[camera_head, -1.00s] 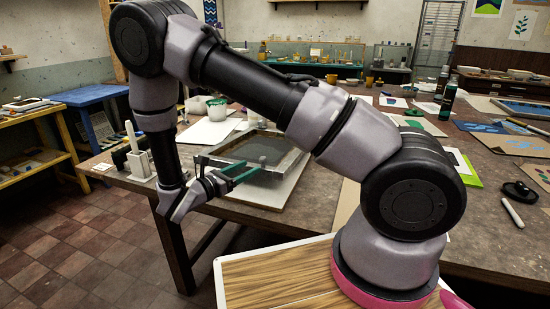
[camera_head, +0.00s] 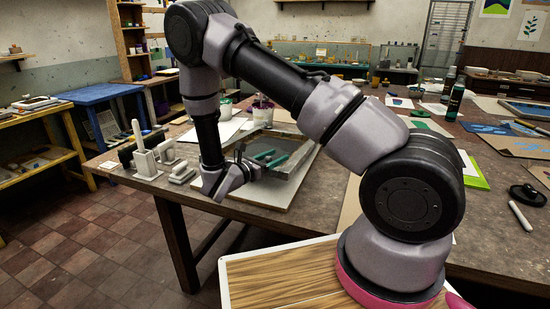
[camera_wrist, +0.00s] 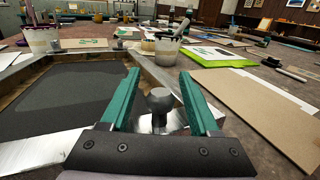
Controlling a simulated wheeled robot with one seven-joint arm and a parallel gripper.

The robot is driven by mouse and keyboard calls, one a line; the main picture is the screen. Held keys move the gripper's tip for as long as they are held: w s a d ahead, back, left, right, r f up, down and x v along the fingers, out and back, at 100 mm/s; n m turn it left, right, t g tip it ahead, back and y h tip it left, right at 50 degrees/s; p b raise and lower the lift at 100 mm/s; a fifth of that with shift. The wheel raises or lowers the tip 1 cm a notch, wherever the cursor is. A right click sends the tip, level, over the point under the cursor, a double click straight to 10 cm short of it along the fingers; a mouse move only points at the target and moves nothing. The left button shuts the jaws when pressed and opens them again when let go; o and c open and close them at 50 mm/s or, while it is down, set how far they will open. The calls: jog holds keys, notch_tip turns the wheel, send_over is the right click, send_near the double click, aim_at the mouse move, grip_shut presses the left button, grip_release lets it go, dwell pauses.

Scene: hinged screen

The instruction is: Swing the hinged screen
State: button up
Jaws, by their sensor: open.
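The hinged screen, a grey mesh in a metal-edged frame (camera_head: 297,163), lies low and looks flat on the work table. In the wrist view its dark mesh (camera_wrist: 65,95) fills the left side, with the metal frame edge beyond it. A grey round-topped knob (camera_wrist: 160,101) stands at the frame's near right part. My gripper (camera_head: 269,158) is over the screen's front part, its green fingers open. In the wrist view my gripper (camera_wrist: 162,97) has one finger on each side of the knob in the picture, with gaps visible. I cannot tell whether the fingers reach down around it. My arm hides part of the screen.
Grey clamp-like blocks (camera_head: 147,162) stand at the table's left corner. Tubs (camera_head: 263,113) stand behind the screen. A brown board (camera_wrist: 252,108) lies to the right in the wrist view. Dark bottles (camera_head: 455,100) stand farther right.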

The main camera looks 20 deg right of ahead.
grip_shut()
dwell(1.3)
